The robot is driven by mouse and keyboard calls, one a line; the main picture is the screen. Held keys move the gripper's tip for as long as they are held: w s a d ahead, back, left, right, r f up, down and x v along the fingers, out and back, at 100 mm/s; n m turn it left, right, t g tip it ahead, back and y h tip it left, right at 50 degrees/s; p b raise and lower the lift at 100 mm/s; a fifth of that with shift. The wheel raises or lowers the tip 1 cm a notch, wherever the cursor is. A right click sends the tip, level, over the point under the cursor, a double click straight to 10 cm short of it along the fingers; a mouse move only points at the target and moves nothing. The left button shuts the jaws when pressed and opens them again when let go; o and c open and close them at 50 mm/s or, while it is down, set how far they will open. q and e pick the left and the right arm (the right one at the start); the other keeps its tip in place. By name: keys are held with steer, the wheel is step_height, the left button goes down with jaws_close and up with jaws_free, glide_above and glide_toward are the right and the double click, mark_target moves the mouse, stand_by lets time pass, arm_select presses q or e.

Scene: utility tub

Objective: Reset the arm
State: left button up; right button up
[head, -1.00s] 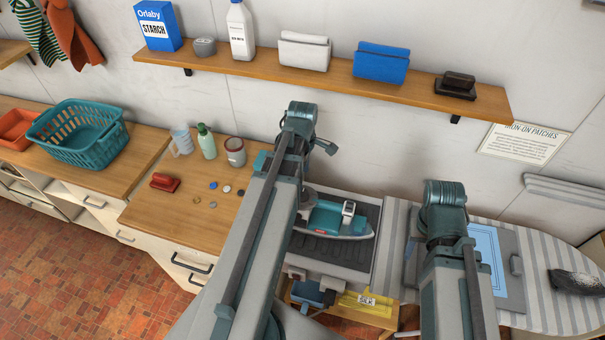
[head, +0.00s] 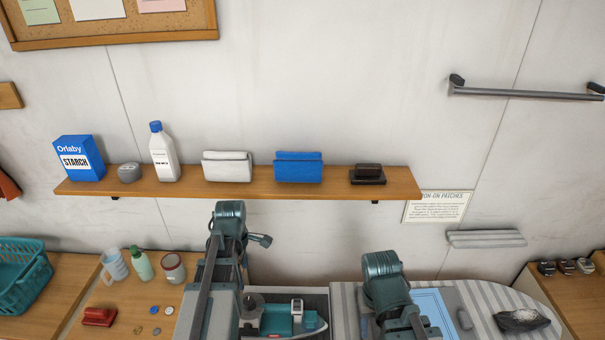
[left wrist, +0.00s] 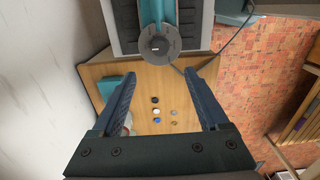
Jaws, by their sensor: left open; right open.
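My left arm (head: 228,255) rises in the lower middle of the head view, left of the teal iron. Its gripper cannot be made out there. In the left wrist view my left gripper (left wrist: 160,75) is open with nothing between its fingers, above a wooden counter top. My right arm (head: 388,290) stands at the lower right middle of the head view, in front of the striped ironing board (head: 348,300). My right gripper is not visible. The teal iron (head: 278,320) sits on its dark rest, partly cut off by the lower edge.
A wall shelf (head: 240,188) with starch box, bottle and cloth-like blocks runs behind the arms. Small buttons (left wrist: 157,111) lie on the counter. A mug, green bottle and tin (head: 172,268) stand left of my left arm. A dark brush-like thing (head: 521,320) lies at right.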

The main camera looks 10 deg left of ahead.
arm_select(q)
steer(key=s+d+f+m+b, duration=0.4)
steer(key=d+f+m+b, duration=0.5)
steer(key=d+m, duration=0.3)
steer(key=s+d+f+m+y+b, duration=0.1)
steer(key=s+d+f+m+b, duration=0.2)
steer(key=d+f+m+b, duration=0.7)
steer(key=d+m, duration=0.2)
steer(key=d, duration=0.1)
steer(key=shift+s+d+m, duration=0.25)
steer(key=shift+s+m, duration=0.05)
steer(key=shift+s, duration=0.05)
steer(key=shift+f, duration=0.1)
